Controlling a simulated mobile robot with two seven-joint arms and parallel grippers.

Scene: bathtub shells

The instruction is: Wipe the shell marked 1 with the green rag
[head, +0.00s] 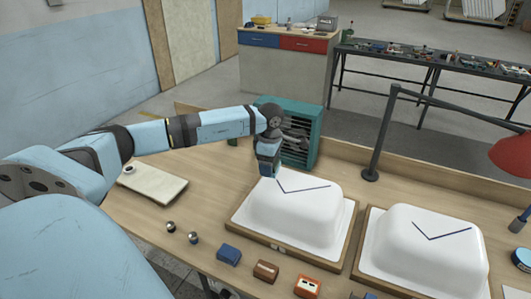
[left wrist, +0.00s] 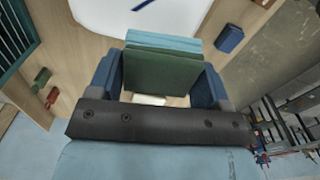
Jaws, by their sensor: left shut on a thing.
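Two white shells stand upside down on wooden bases, the left shell (head: 295,215) and the right shell (head: 425,255). Each has a dark angled line on top; I cannot read a number on either. My left gripper (head: 268,175) is at the far left corner of the left shell, pointing down. In the left wrist view my left gripper (left wrist: 160,80) is shut on the green rag (left wrist: 160,72), which looks folded, with a lighter teal edge. The white shell (left wrist: 140,14) shows just beyond the rag. I cannot tell whether they touch. My right gripper is not in view.
A teal cabinet (head: 302,130) stands behind my left gripper. A lamp with a red shade (head: 512,155) reaches over the right side. A pale board (head: 148,187) lies at left. Blue (head: 229,254), brown (head: 265,271) and orange (head: 307,287) blocks line the front edge.

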